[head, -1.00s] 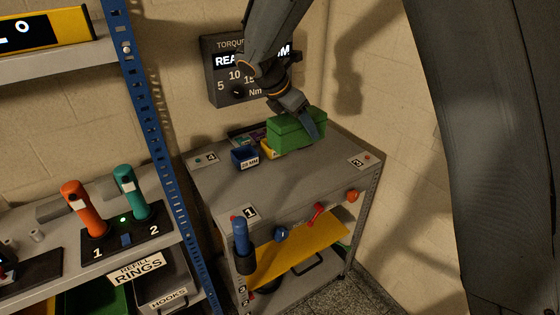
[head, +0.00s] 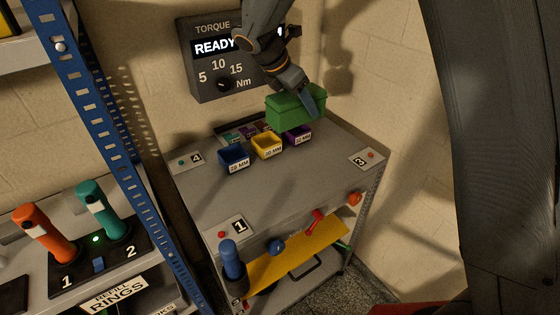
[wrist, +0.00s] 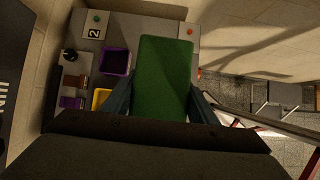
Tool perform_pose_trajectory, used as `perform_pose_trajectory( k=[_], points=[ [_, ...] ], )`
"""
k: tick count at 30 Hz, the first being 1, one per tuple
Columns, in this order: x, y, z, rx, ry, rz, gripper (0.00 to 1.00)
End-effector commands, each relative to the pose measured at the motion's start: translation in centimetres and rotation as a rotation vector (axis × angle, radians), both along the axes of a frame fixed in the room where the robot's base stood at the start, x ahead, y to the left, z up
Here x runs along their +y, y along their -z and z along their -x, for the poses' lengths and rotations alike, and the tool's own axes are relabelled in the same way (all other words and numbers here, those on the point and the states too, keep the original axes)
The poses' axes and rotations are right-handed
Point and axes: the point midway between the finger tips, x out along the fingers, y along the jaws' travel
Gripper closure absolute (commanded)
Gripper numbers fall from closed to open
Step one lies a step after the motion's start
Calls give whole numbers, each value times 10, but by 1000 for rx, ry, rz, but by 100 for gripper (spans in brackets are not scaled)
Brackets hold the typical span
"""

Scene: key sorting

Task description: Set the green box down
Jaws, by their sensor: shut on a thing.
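The green box (head: 295,108) is held in my gripper (head: 308,100) above the back right of the grey table top (head: 245,190). In the head view it hangs above and behind the yellow and purple bins, apart from the table as far as I can see. In the wrist view the green box (wrist: 163,80) fills the middle, with a finger of my gripper (wrist: 160,100) on either side. The gripper is shut on it. The box's underside is hidden.
A blue bin (head: 233,158), a yellow bin (head: 267,146) and a purple bin (head: 298,135) stand in a row, with smaller bins behind. A torque panel (head: 222,60) hangs on the wall. The table's front half is clear between corner labels 1 (head: 240,226) and 3 (head: 360,161).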

Motion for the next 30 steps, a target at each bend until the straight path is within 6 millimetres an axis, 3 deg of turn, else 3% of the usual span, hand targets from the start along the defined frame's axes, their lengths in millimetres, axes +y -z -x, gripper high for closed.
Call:
perform_pose_trajectory(
  k=[11, 21, 30],
  points=[
    [4, 33, -9, -3, -7, -1, 87],
    [3, 80, -23, -2, -4, 0, 87],
    [2, 104, -25, 1, -4, 2, 87]
  ],
)
